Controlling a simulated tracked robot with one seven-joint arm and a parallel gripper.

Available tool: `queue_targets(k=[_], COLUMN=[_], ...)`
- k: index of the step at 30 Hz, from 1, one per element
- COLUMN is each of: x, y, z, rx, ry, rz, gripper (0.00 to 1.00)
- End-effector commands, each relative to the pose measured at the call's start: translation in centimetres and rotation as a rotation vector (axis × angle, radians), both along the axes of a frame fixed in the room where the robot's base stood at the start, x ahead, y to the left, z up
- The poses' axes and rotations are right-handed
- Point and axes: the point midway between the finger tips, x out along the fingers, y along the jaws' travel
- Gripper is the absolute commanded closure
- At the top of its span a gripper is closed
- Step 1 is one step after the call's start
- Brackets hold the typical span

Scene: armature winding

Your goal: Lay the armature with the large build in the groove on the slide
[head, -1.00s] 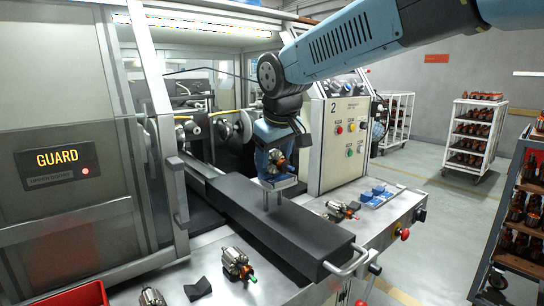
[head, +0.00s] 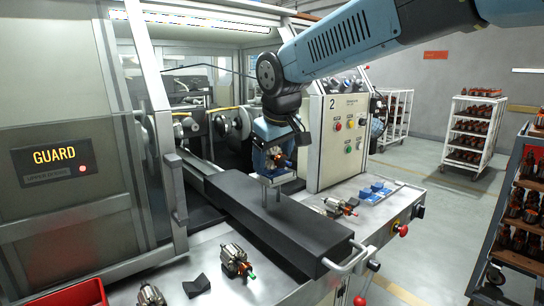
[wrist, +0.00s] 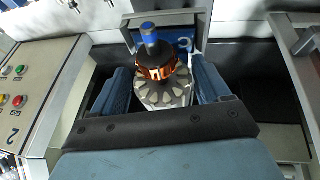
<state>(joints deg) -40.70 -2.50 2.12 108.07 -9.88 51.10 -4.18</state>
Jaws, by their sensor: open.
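My gripper (head: 274,160) is over the far part of the dark slide (head: 300,240), and its fingers are open. An armature (wrist: 160,72) with copper windings, a pale slotted core and a blue end stands between the two blue fingers in the wrist view; whether they touch it is unclear. The armature also shows at the gripper in the head view (head: 278,156). A grey bracket (head: 284,180) on thin posts is just below, above the slide. The groove is hidden, so I cannot tell whether the armature is seated. Build sizes are hard to compare.
Other armatures lie on the front bench (head: 235,261), at its edge (head: 150,295) and right of the slide (head: 340,207). A black block (head: 196,286), red bin (head: 75,294) and blue pieces (head: 376,191) lie around. The guard (head: 70,170) stands left, a control panel (head: 340,135) behind.

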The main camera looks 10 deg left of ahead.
Motion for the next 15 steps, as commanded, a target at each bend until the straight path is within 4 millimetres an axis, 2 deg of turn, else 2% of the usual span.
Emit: queue_targets(k=[3, 7, 11, 15], x=[-0.4, -0.6, -1.2, -2.1], y=[0.3, 0.2, -0.2, -0.8], z=[-0.3, 0.5, 2.2, 4.8], rx=[-0.003, 0.000, 0.002, 0.002], ry=[0.008, 0.004, 0.002, 0.000], rz=[0.006, 0.005, 0.004, 0.002], gripper=[0.07, 0.07, 0.07, 0.07])
